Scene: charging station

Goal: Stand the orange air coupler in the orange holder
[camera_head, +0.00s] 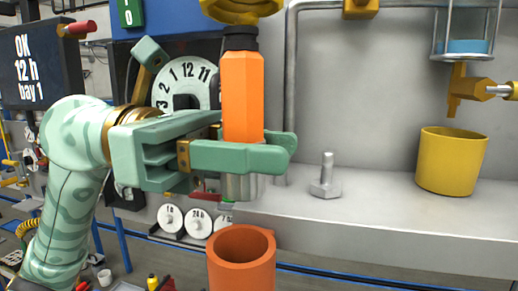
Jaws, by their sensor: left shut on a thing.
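The orange air coupler (242,98) is upright in the middle of the view, with a dark collar at its top and a grey metal lower end. My left gripper (244,150) comes in from the left and is shut around its lower body. The orange holder (241,262) is an open-topped round cup at the bottom of the view. The coupler's lower end is above the holder's rim and apart from it. The holder's base is cut off by the frame. My right gripper is not in view.
A grey ledge (375,215) runs to the right, with a grey bolt (326,178) and a yellow cup (451,162) on it. A yellow fitting (242,8) hangs just above the coupler. A dial (186,85) and a screen (38,62) are behind my left arm.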

